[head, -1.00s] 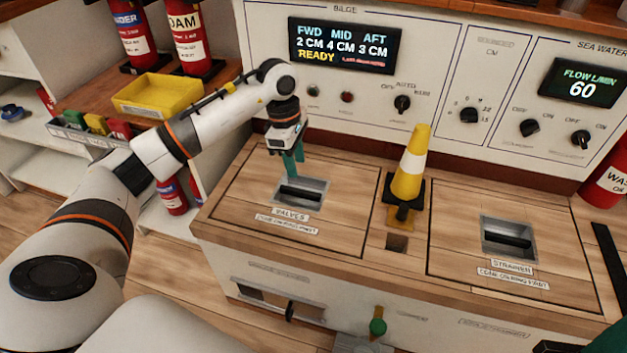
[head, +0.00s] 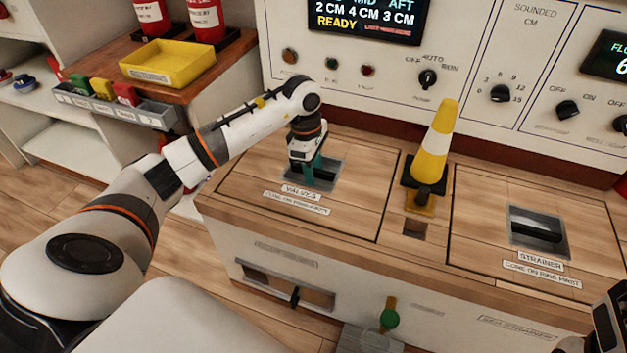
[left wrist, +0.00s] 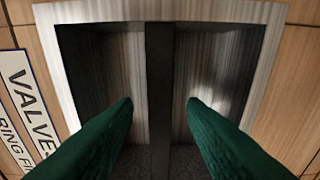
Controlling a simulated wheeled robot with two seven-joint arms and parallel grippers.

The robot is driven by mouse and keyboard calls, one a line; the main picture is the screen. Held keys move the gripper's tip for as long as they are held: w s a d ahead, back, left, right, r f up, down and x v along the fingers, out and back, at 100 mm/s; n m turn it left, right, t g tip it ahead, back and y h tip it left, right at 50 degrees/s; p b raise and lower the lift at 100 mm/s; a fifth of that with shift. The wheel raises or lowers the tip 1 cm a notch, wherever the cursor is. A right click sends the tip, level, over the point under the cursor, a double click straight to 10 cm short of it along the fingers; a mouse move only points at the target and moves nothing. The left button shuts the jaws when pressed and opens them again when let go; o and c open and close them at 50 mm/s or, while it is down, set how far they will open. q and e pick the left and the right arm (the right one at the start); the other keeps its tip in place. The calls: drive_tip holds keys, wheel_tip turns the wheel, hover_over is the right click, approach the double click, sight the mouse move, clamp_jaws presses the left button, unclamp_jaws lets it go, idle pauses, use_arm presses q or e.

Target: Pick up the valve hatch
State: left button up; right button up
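The valve hatch (head: 362,205) is a wooden panel in the left of the bench top, lying flush, with a VALVES label (head: 300,191). A metal recess in it holds a dark bar handle, which shows in the left wrist view (left wrist: 159,60). My left gripper (head: 313,176) is down at this recess. In the left wrist view its green fingers (left wrist: 159,101) are open, one on each side of the bar, with gaps between. A part of my right arm (head: 606,325) shows at the lower right edge; its fingers cannot be made out.
A yellow and white cone (head: 434,150) stands right of the hatch, beside a small square hole (head: 416,228). The strainer hatch (head: 480,215) lies further right. A control panel (head: 470,50) rises behind. A yellow tray (head: 168,66) sits on the left shelf.

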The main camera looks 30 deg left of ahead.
use_arm(q)
drive_tip(key=shift+d+f, duration=0.1)
drive_tip(key=shift+f, duration=0.4)
drive_tip(key=shift+r, duration=0.1)
clamp_jaws()
idle(0.9)
drive_tip(key=shift+w+r, duration=0.1)
drive_tip(key=shift+r, duration=0.05)
